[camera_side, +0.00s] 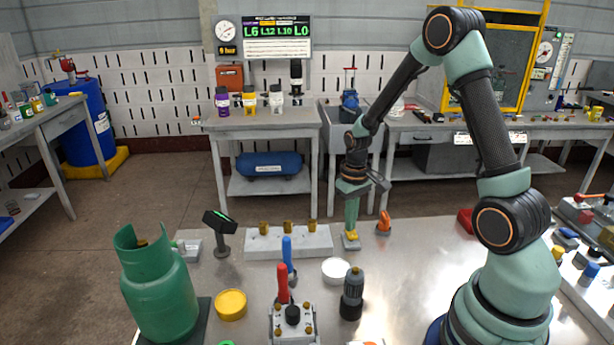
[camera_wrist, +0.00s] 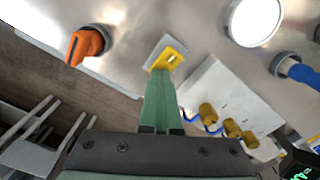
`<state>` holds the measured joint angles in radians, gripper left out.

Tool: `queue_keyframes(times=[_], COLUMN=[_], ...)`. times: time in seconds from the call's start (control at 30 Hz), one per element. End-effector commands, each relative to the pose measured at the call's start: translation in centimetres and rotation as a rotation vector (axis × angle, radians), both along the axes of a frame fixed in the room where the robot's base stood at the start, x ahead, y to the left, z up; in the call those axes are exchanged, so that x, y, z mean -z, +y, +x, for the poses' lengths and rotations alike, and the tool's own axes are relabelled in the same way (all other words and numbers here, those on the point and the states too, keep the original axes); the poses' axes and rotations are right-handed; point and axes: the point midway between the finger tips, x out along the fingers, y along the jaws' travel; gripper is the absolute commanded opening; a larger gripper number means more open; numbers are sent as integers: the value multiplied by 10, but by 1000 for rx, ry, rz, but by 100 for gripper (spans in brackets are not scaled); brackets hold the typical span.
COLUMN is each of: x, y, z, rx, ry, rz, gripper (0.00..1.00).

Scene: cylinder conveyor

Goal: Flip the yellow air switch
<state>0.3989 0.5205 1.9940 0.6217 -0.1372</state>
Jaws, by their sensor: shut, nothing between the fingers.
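The yellow air switch (camera_side: 351,236) sits on a small grey base plate near the far edge of the metal bench. It also shows in the wrist view (camera_wrist: 170,57), just beyond my fingertips. My gripper (camera_side: 351,228) points down with its green fingers closed together and empty. In the wrist view its fingertips (camera_wrist: 160,74) are right at the near side of the switch and cover part of its base. I cannot tell whether the fingertips touch the switch.
An orange knob (camera_side: 384,222) stands to the right of the switch. A grey block with brass fittings (camera_side: 288,243) is to the left. A white round dish (camera_side: 335,270), a blue handle (camera_side: 287,255) and a dark grey cylinder (camera_side: 352,295) stand nearer. Bench surface right of these is clear.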

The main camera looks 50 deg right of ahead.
Motion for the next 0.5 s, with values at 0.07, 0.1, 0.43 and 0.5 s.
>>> queue_keyframes(times=[0.07, 0.1, 0.43, 0.5], x=[-1, -3, -28, -33], y=[1, 1, 1, 1], z=[-2, -2, -2, -1], rx=[0, 0, 0, 0], ry=[7, 7, 5, 3], rz=[3, 3, 2, 1], gripper=[0, 0, 0, 0])
